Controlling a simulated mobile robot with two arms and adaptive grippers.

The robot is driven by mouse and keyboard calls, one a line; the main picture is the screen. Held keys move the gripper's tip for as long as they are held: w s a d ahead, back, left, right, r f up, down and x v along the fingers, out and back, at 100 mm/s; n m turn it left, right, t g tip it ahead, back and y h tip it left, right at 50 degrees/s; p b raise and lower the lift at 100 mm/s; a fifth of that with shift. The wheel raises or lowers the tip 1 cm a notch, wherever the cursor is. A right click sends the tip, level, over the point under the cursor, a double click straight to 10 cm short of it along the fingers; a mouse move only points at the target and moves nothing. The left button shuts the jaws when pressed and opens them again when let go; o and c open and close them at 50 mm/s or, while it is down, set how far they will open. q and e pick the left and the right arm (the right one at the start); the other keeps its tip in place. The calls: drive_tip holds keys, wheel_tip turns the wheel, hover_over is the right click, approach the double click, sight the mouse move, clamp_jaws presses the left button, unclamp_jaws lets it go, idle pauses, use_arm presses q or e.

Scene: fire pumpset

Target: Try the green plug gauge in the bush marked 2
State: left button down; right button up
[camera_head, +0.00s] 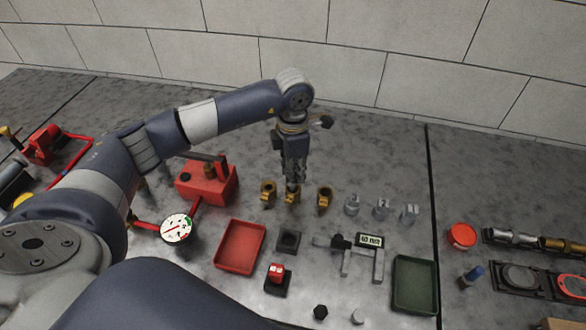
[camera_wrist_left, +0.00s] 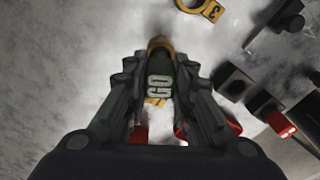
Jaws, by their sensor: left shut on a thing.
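My left gripper (camera_head: 292,182) points straight down over the middle one of three brass bushes (camera_head: 292,196). In the left wrist view my left gripper (camera_wrist_left: 160,100) is shut on the dark green plug gauge (camera_wrist_left: 159,77), which has GO in pale letters. Brass shows around the gauge's far and near ends, from the bush (camera_wrist_left: 160,44) under it. I cannot tell how far, if at all, the gauge is inside the bush. My right gripper is not in view.
Another brass bush (camera_head: 268,192) is close on the left. A red box (camera_head: 207,184) and a dial gauge (camera_head: 177,229) are further left. Several numbered steel pieces (camera_head: 382,209) are at right. A red tray (camera_head: 240,247), caliper (camera_head: 360,254) and green tray (camera_head: 415,284) lie in front.

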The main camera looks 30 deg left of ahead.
use_arm(q)
drive_tip(key=shift+f+b, duration=0.3)
drive_tip(key=shift+f, duration=0.05)
drive_tip(key=shift+f+b, duration=1.35)
drive_tip(key=shift+f, duration=0.15)
idle(0.6)
idle(0.8)
drive_tip(key=shift+r, duration=0.2)
idle(0.5)
drive_tip(key=shift+r+p, duration=0.8)
drive_tip(key=shift+r, duration=0.45)
drive_tip(key=shift+r+p, duration=1)
drive_tip(key=shift+r, duration=0.9)
